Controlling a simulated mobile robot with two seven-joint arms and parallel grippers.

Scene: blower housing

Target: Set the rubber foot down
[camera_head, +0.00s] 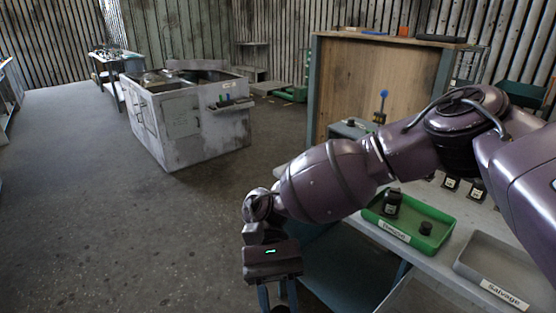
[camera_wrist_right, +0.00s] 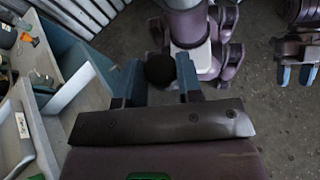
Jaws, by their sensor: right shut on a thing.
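My right gripper (camera_head: 277,298) hangs at the bottom of the head view, over open floor left of the bench. In the right wrist view its two blue fingers (camera_wrist_right: 160,82) are shut on the rubber foot (camera_wrist_right: 159,68), a dark round piece held between their tips. The rubber foot is not visible in the head view. A green tray (camera_head: 447,232) with a partly readable label stands on the bench, right of the gripper. My left gripper (camera_wrist_right: 295,76) shows at the right of the right wrist view, its fingers apart with nothing visible between them.
The green tray holds a black block (camera_head: 392,203) and a small black round piece (camera_head: 426,228). A grey tray labelled Salvage (camera_head: 472,265) stands beside it. A white cabinet (camera_head: 180,135) stands farther back. The floor at left is clear.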

